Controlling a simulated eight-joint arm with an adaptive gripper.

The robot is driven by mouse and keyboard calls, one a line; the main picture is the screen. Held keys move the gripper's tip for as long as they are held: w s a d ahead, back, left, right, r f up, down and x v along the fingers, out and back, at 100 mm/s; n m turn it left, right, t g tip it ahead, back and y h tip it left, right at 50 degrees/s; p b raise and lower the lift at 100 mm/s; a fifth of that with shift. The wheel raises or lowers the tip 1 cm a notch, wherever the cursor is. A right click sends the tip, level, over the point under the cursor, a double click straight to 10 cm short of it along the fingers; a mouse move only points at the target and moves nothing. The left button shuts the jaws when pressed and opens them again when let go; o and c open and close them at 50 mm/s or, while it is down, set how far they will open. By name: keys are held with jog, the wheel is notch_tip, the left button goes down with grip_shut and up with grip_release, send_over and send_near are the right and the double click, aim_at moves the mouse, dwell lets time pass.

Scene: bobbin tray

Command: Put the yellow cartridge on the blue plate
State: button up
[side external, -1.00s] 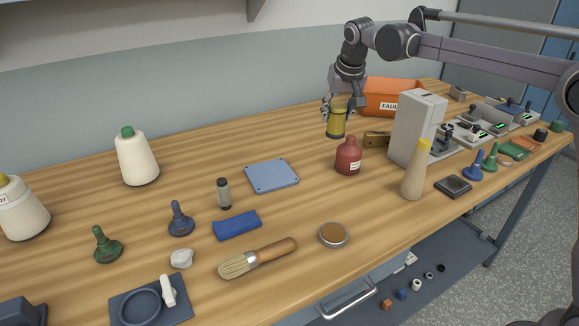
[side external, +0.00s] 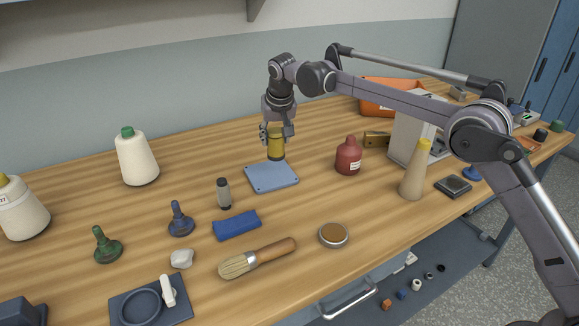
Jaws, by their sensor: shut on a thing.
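The yellow cartridge (side external: 276,146) is a short cylinder, upright in my gripper (side external: 277,134). My gripper is shut on its upper part. The cartridge's lower end shows over the far edge of the blue plate (side external: 271,179). I cannot tell whether it touches the plate or hangs just above it. The plate is a flat square lying on the wooden table, and its visible surface is bare.
A blue folded cloth (side external: 237,225) and a brush (side external: 257,258) lie in front. The table behind the plate is largely clear.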

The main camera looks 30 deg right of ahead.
aim_at(270, 152)
jog(key=shift+w+a+f, duration=0.3)
jog(key=shift+a+f, duration=0.2)
jog(key=shift+a, duration=0.25)
jog(key=shift+a+f, duration=0.1)
jog(key=shift+f, duration=1.95)
jog(key=shift+f, duration=0.2)
jog(key=o, duration=1.3)
jog(key=shift+c, duration=0.2)
jog(key=shift+r, duration=0.1)
